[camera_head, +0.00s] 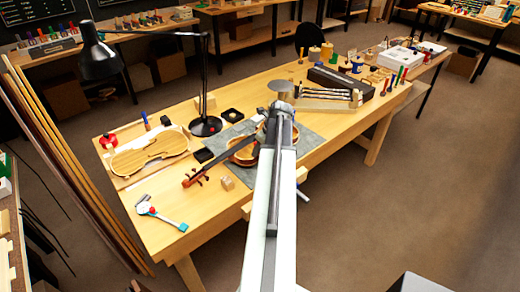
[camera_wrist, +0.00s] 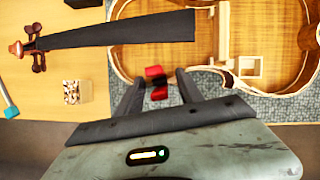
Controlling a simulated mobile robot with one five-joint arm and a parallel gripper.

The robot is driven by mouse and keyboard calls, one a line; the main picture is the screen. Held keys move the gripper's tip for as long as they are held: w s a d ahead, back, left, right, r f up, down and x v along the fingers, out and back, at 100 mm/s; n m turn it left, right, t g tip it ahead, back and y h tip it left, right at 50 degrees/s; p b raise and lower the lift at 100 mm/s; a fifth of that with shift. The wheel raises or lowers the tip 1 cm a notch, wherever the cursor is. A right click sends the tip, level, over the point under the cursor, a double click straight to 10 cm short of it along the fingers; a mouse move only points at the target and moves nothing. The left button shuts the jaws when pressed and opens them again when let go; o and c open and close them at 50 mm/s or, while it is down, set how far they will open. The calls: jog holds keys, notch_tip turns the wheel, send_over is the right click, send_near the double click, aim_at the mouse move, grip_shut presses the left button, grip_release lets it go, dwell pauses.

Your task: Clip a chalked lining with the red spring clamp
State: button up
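The red spring clamp (camera_wrist: 156,73) is small in the wrist view, with red parts and a dark middle. It sits between the fingertips of my gripper (camera_wrist: 160,78), at the lower edge of the open violin body (camera_wrist: 160,68). The fingers stand apart on either side of it; whether they press on it is unclear. The pale linings run along the inside of the violin's ribs. I cannot make out chalk marks or whether the clamp's jaws are on a lining. In the head view my arm hides the clamp and part of the violin (camera_head: 243,152).
A dark fingerboard (camera_wrist: 120,30) with a scroll lies left of the gripper, near a small wooden block (camera_wrist: 72,92). On the bench (camera_head: 200,228) are a black lamp (camera_head: 206,126), a violin plate (camera_head: 150,152) and a blue-handled tool (camera_head: 160,215).

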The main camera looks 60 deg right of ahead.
jog(key=p+v, duration=0.7)
jog(key=v, duration=0.1)
jog(key=shift+f, duration=0.1)
jog(key=shift+w, duration=0.1)
dwell(0.5)
